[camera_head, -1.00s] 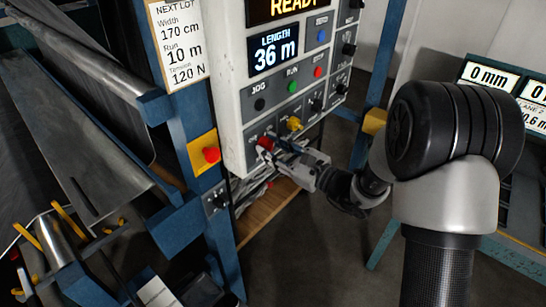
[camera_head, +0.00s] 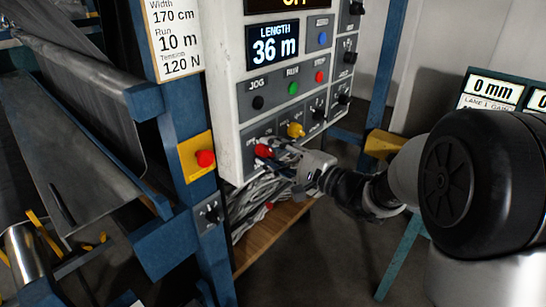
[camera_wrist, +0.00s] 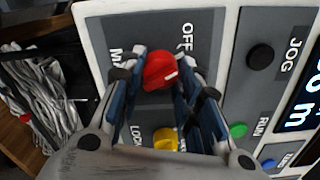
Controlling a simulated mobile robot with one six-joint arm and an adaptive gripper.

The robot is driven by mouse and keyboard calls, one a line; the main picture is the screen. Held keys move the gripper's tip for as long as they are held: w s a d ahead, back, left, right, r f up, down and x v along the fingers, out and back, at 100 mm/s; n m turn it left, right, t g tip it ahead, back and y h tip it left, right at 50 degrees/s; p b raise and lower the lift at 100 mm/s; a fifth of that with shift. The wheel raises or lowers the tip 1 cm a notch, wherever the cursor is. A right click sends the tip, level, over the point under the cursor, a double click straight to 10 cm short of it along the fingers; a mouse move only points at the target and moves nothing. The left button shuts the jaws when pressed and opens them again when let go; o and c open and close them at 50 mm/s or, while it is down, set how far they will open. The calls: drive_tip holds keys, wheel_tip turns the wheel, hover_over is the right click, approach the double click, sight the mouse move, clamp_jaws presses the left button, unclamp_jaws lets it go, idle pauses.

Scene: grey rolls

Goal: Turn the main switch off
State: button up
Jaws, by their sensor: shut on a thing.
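The main switch is a red knob (camera_head: 263,150) at the lower left of the grey control box (camera_head: 226,125). In the wrist view the red knob (camera_wrist: 160,70) sits between my two fingers, with a short white mark on its right side. An "OFF" label (camera_wrist: 186,38) is printed above and right of it, and a partly covered label starting "MA" is to its left. My gripper (camera_head: 268,151) comes from the right and is shut on the knob; it also shows in the wrist view (camera_wrist: 160,77). The top display (camera_head: 290,4), cut off by the frame, shows the lower part of "OFF".
A yellow knob (camera_head: 295,130) is just right of my gripper, by a "LOCK" label. Black, green and red buttons sit above. A red button on a yellow plate (camera_head: 196,155) is on the blue post at left. Loose cables (camera_head: 258,200) lie below the box.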

drive_tip(key=shift+n, duration=1.6)
drive_tip(key=o, duration=1.1)
drive_tip(key=v, duration=1.2)
